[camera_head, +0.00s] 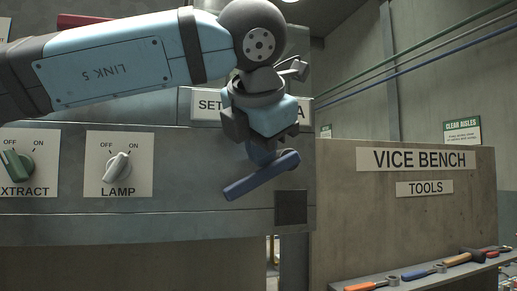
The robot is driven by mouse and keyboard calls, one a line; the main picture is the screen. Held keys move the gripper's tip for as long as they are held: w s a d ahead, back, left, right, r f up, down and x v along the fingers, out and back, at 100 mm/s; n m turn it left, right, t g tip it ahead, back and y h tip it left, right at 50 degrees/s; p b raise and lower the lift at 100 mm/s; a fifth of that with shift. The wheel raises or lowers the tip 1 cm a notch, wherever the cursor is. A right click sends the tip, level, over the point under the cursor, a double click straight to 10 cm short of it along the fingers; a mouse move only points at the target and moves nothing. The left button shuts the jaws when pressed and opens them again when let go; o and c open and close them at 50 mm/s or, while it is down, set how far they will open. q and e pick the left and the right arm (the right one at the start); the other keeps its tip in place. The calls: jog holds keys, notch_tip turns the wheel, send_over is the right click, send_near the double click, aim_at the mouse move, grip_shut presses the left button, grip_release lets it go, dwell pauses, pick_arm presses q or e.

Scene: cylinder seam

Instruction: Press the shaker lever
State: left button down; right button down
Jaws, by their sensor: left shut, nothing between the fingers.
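A blue lever (262,176) is mounted on the front of the grey panel, below a sign that is partly hidden. The lever's bar slants, its left end lower than its right end. My left gripper (260,130) comes in from the upper left and hangs in front of the panel, just above the lever in the picture. It is shut and empty. It overlaps the top of the lever's mount, and I cannot tell whether it touches the lever. My right gripper is not in view.
Left of the lever, the grey panel (210,215) carries a white LAMP knob (118,168) and a green EXTRACT knob (17,165). A dark square (291,207) sits below right of the lever. To the right is a VICE BENCH board (400,220) with a tool shelf (430,280).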

aim_at(264, 168)
pick_arm(q)
jog(key=shift+w+d+r+p, duration=0.15)
jog(key=shift+r+p, duration=0.75)
jog(key=shift+r, duration=0.95)
notch_tip(264, 168, up, 5)
jog(key=p, duration=0.2)
jog(key=shift+p, duration=0.4)
